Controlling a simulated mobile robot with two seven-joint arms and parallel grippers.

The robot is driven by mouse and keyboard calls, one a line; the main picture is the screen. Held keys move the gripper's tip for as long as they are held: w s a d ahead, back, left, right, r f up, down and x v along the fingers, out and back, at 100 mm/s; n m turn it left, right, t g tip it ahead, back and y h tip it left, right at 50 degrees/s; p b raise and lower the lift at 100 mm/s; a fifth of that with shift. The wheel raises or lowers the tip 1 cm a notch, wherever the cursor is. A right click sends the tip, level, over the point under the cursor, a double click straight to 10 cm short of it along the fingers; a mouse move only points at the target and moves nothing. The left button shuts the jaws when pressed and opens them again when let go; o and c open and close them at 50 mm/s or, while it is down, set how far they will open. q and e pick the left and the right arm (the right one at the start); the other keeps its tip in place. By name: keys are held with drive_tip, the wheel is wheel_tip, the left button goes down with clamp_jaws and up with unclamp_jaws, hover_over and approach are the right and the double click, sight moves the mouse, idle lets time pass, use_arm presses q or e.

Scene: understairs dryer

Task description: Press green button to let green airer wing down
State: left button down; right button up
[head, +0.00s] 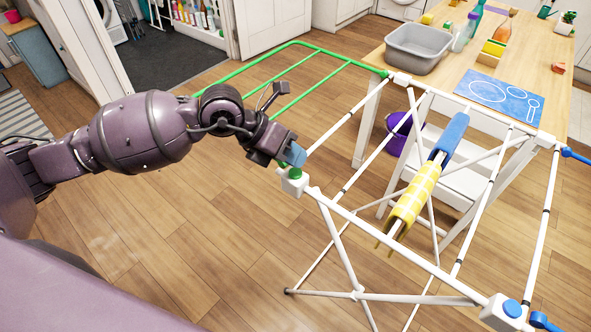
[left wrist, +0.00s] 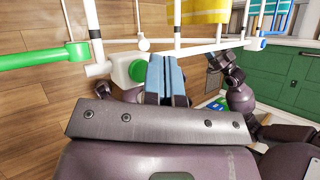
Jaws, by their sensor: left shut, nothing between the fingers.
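The white airer (head: 345,215) stands on the wood floor. Its green wing (head: 300,97) is out to the side at the far left, roughly level with the top frame. The green button (head: 295,172) sits on a white corner block (head: 293,186); it also shows in the left wrist view (left wrist: 138,70). My left gripper (head: 296,156) is shut and empty, its blue fingertips right at the button. I cannot tell whether they touch it. My right gripper (left wrist: 220,60) shows small beyond the left one in the left wrist view; its fingers are unclear.
A yellow cloth (head: 414,196) and a blue cloth (head: 452,134) hang on the airer. A blue button (head: 512,308) is on the near right corner. A wooden table (head: 440,80) with a grey basin (head: 418,48) stands behind, a purple bucket (head: 399,140) beside it.

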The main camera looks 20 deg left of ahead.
use_arm(q)
drive_tip(key=shift+f, duration=0.15)
drive_tip(key=shift+f, duration=0.25)
idle(0.4)
